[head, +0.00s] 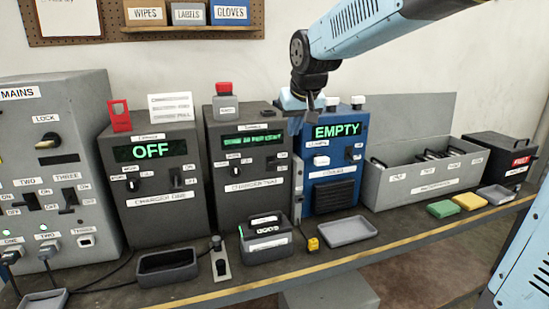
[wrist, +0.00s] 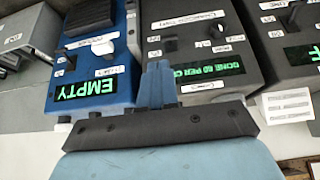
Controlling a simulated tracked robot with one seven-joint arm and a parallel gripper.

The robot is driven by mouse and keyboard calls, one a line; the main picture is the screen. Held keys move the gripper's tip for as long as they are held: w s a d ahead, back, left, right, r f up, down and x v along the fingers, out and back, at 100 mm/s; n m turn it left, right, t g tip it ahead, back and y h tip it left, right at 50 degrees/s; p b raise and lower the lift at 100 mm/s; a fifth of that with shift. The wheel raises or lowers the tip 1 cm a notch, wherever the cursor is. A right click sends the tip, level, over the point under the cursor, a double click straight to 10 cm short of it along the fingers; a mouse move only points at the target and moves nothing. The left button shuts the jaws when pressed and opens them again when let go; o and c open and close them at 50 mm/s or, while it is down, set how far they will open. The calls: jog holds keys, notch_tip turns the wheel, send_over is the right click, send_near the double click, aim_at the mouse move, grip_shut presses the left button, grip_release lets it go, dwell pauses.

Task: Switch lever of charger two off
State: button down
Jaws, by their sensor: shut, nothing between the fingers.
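Charger two (head: 249,203) is the middle dark box, with a green text display that reads roughly "DONE 80 PER CENT" in the wrist view (wrist: 210,68). Its lever (head: 270,167) is at the right of its front, with a dark knob (head: 235,171) to the left. In the upside-down wrist view the lever (wrist: 170,45) is left of the knob (wrist: 217,32). I cannot tell the lever's position for sure. My gripper (head: 294,128) is shut and empty, pointing down near the charger's upper right edge, by the blue box. Its fingers (wrist: 158,68) look apart from the lever.
The blue box (head: 330,198) showing "EMPTY" stands close at the right. Charger one (head: 155,212), showing "OFF", stands at the left, with the mains cabinet (head: 60,130) beyond. A battery holder (head: 266,243) stands before charger two. A grey bin (head: 420,190) is further right.

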aim_at(275, 162)
jog(key=shift+w+a+f, duration=0.15)
jog(key=shift+w+a, duration=0.75)
jog(key=shift+a, duration=0.15)
jog(key=x, duration=1.4)
jog(key=shift+a, duration=0.2)
